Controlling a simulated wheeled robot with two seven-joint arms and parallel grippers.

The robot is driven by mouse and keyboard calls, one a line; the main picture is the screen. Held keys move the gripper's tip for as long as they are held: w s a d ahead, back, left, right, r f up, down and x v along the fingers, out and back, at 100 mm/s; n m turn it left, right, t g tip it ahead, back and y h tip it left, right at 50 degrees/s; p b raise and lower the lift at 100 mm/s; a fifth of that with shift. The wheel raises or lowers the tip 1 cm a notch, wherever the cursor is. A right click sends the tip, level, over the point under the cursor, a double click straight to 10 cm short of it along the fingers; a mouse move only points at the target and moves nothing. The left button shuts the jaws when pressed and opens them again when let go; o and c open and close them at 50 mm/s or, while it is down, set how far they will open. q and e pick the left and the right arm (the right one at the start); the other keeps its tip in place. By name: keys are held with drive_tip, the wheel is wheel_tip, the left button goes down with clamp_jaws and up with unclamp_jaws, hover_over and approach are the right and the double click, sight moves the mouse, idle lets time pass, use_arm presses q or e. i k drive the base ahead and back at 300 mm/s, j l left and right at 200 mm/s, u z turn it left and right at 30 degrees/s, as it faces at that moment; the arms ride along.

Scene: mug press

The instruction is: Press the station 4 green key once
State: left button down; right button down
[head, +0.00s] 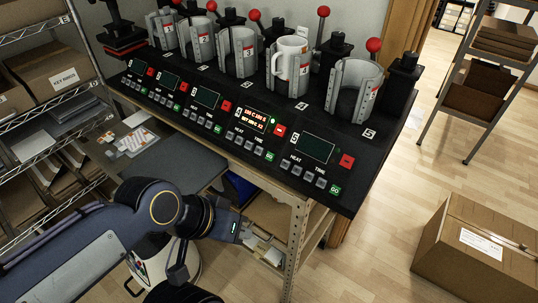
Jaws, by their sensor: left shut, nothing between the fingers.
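The station 4 green key (270,156) sits at the right end of its row of grey keys, below the lit display (253,118) with red-orange text. A red key (280,130) is to the right of that display. A white mug (291,62) stands in the grey clamp of station 4. My left gripper (240,229) is shut and empty, below and in front of the black console, apart from the keys. Its fingertips are hard to make out. My right gripper is not in view.
The station 5 green key (335,190) and station 3 green key (217,129) flank the station 4 key. Other displays are dark. Red-knobbed levers (374,45) rise behind. A wire shelf (45,60) is at left, a cardboard box (478,245) on the floor at right.

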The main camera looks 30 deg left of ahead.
sight(270, 156)
drive_tip(key=k+j+z, duration=0.2)
drive_tip(key=k+j, duration=0.5)
